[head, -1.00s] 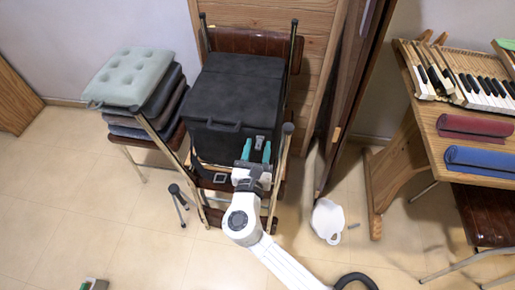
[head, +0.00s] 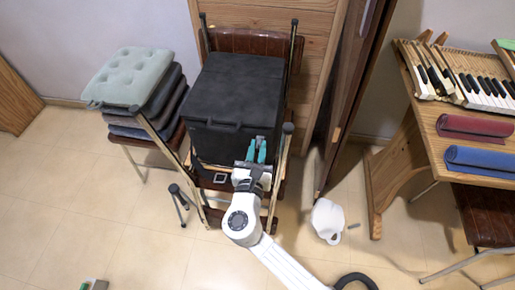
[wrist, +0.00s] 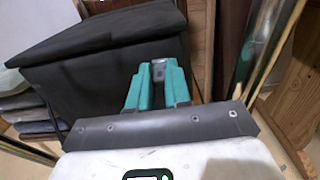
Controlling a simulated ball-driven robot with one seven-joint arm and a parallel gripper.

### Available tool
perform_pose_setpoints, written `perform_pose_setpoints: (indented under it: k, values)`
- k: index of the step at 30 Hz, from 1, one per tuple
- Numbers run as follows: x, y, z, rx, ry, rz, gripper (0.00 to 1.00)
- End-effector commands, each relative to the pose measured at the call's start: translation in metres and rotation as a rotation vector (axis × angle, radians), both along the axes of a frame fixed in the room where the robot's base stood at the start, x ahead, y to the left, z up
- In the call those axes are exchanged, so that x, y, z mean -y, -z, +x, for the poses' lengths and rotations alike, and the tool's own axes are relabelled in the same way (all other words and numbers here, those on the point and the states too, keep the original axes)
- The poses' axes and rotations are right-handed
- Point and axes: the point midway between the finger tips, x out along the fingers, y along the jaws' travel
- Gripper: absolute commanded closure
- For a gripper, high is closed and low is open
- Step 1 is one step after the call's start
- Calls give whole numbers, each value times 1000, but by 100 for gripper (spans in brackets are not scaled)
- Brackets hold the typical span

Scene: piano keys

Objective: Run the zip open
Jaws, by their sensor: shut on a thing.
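A black box-shaped bag (head: 232,95) stands on a brown chair; it also fills the upper left of the wrist view (wrist: 110,60). My gripper (head: 256,146), with teal fingers, is at the lower right of the bag's front face. In the wrist view its fingers (wrist: 158,70) are shut on a small grey zip pull (wrist: 159,75) between the tips. The zip's track is too dark to make out, and in the head view the fingers hide the pull.
Stacked cushions (head: 135,85) stand left of the bag. A dark wooden door (head: 350,100) is close on the right. A table (head: 440,120) with piano keys and rolled mats is farther right. A white object (head: 327,221) lies on the floor.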

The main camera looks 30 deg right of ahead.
Motion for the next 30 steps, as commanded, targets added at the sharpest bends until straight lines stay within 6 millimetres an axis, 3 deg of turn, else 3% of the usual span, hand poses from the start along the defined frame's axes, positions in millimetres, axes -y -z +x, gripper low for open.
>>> perform_pose_setpoints:
  k: [7,21,30]
  values:
    - [-19,-3,15,10,-3,-2,100]
    - [-117,-1,85,11,-4,-2,100]
    - [-151,-3,111,10,0,-2,100]
